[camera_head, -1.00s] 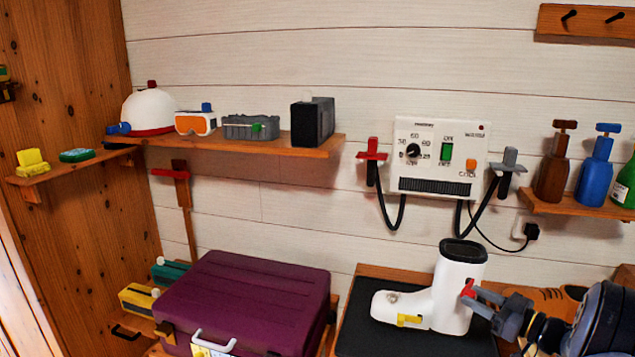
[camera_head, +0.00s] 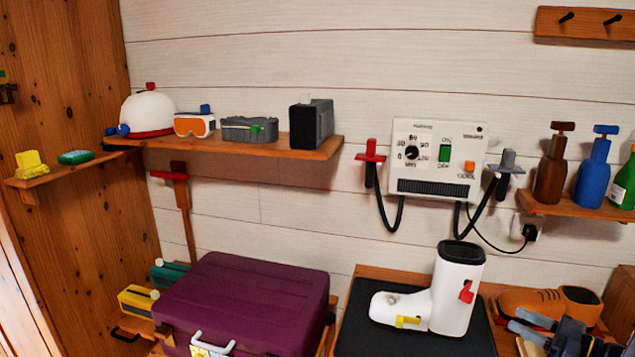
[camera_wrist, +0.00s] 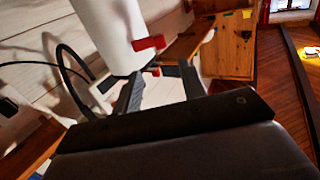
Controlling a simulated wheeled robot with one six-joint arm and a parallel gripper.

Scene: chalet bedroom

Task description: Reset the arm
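My gripper (camera_head: 533,332) is at the lower right of the head view, in front of the orange shoe and to the right of the white boot (camera_head: 455,290). Its two dark fingers are apart with nothing between them. In the wrist view my gripper (camera_wrist: 155,88) points toward the white boot (camera_wrist: 108,35), whose red tab (camera_wrist: 149,42) shows just beyond the fingers. In the head view the boot stands upright on a black mat (camera_head: 375,338), clear of the fingers.
An orange shoe (camera_head: 550,303) is behind my gripper. A purple case (camera_head: 245,300) lies left of the mat. A white control box (camera_head: 438,160) with hanging black hoses is on the wall. Shelves hold bottles (camera_head: 592,170) at right and a helmet (camera_head: 148,111) at left.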

